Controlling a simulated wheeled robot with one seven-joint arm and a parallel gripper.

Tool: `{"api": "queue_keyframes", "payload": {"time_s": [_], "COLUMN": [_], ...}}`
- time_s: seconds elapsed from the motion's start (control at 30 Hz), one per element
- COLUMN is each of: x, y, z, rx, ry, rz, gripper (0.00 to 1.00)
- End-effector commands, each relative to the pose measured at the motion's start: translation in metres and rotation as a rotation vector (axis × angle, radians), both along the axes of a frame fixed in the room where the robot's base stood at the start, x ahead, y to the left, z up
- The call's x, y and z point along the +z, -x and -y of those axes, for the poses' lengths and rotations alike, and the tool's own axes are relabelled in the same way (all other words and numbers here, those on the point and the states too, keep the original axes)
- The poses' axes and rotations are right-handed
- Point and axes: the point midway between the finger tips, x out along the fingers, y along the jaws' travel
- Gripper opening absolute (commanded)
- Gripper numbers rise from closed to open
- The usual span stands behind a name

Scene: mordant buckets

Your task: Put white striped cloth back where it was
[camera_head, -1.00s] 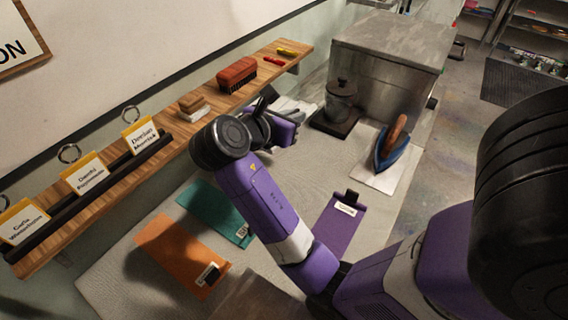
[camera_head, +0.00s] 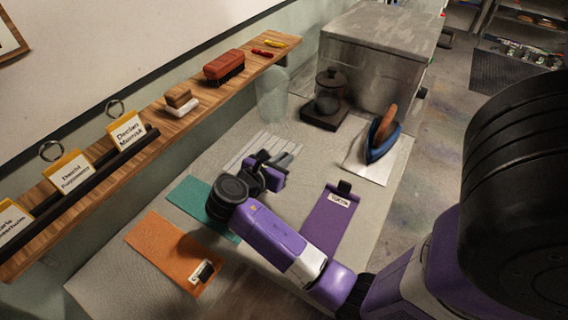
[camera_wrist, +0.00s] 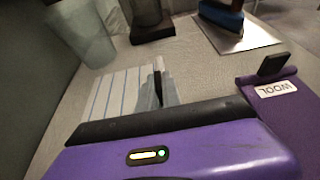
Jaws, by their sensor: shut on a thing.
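The white striped cloth (camera_head: 252,150) is a pale, flat piece with thin dark stripes, low over the grey work surface or on it; I cannot tell whether it touches. My gripper (camera_head: 286,158) is at the cloth's right edge, shut on it. In the wrist view the cloth (camera_wrist: 106,98) spreads left of my fingertips (camera_wrist: 160,90), and its gripped edge is partly hidden by them. The teal mat with a label (camera_head: 190,198) lies just in front and left of my gripper, partly hidden by my arm.
A clear glass vessel (camera_head: 272,97) stands behind the cloth. A dark grinder-like jar (camera_head: 328,95), a blue iron (camera_head: 382,140), a purple WOOL mat (camera_head: 328,225) and an orange mat (camera_head: 170,250) surround the area. A wooden shelf (camera_head: 205,92) runs along the wall.

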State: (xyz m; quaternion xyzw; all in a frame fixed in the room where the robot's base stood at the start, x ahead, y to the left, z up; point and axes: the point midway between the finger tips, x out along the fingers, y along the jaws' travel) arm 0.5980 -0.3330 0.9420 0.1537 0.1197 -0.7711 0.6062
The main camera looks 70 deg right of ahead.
Motion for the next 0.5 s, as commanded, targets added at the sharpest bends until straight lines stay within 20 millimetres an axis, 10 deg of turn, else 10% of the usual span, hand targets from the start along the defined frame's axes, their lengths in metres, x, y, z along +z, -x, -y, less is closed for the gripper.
{"api": "queue_keyframes", "payload": {"time_s": [0.5], "x": [-0.020], "y": [0.000], "z": [0.000], "rx": [0.001], "ry": [0.000], "rz": [0.000], "gripper": [0.00]}}
